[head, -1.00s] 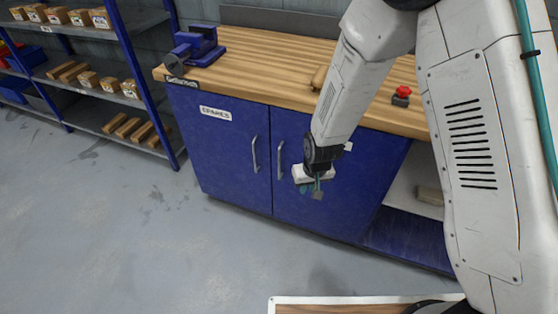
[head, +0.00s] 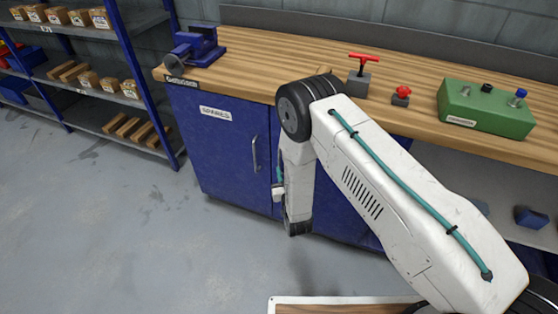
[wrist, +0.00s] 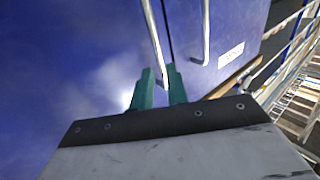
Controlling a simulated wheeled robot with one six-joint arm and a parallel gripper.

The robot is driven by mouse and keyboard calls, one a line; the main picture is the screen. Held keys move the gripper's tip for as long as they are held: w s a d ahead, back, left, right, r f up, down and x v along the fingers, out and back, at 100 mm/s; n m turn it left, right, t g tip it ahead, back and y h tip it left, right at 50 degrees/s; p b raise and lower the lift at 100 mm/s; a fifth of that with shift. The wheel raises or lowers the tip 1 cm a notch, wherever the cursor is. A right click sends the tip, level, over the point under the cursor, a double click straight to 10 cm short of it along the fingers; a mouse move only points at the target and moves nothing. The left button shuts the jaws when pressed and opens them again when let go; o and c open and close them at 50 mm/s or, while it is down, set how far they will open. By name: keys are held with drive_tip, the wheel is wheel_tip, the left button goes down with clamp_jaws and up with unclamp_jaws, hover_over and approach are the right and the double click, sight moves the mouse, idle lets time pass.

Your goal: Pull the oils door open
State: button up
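The oils door (head: 332,212) is the blue right-hand cabinet door, mostly hidden behind my arm in the head view; its label is hidden. It looks closed. In the wrist view the oils door (wrist: 60,60) fills the left side, and its bar handle (wrist: 155,40) runs down to my fingertips. My gripper (wrist: 161,72) has two green fingers apart, with the handle's end appearing between them; whether they touch it I cannot tell. In the head view my gripper (head: 279,178) is partly covered by my arm, near the gap between the doors.
The closed spares door (head: 215,150) with its own handle (head: 255,154) is just left; that handle (wrist: 206,32) shows close beside my fingers in the wrist view. A blue vise (head: 195,46), red-topped items and a green box (head: 486,108) stand on the worktop. Floor in front is clear.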

sight(279, 161)
drive_tip(key=x, duration=0.6)
drive_tip(key=shift+w+a, duration=0.1)
drive_tip(key=shift+w, duration=0.25)
clamp_jaws()
